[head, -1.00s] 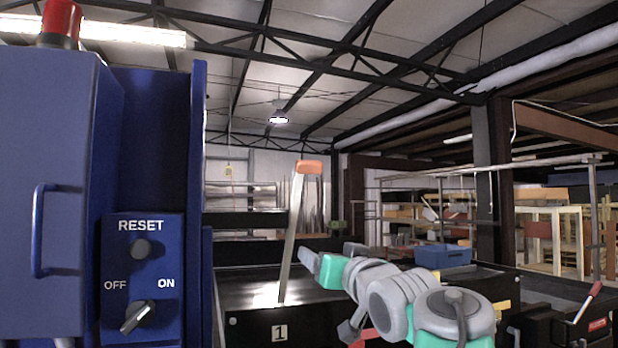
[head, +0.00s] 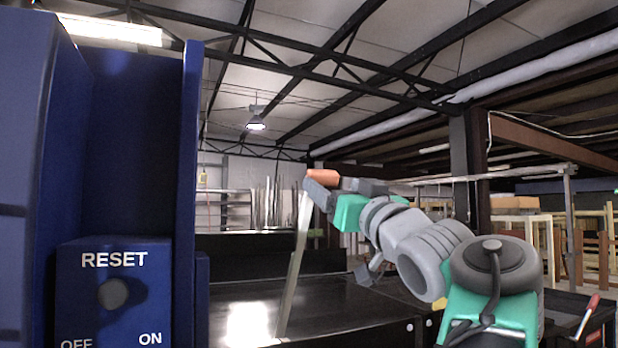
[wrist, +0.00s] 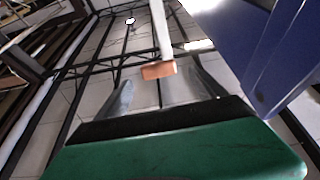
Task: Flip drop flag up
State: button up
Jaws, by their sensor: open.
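The drop flag appears to be the thin silver bar (head: 298,250) with an orange tip (head: 322,177). It stands up from the black conveyor (head: 350,300), leaning slightly right at the top in the head view. My gripper (head: 332,188) is open at the height of the orange tip. In the wrist view, the orange tip (wrist: 158,70) shows between the two fingers of my gripper (wrist: 158,92), with a gap on both sides. I cannot tell whether a finger touches it. The bar's foot is at the lower edge of the head view.
A blue cabinet (head: 150,130) stands close on the left, with a control panel (head: 80,275) bearing a RESET knob (head: 112,293). A red-tipped lever (head: 587,315) is at the lower right. Wooden racks stand behind at right.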

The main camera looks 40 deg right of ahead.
aim_at(326, 178)
jog(key=p+x, duration=0.3)
jog(key=x, duration=0.4)
jog(key=shift+d+r, duration=0.1)
jog(key=shift+c, duration=0.6)
grip_shut()
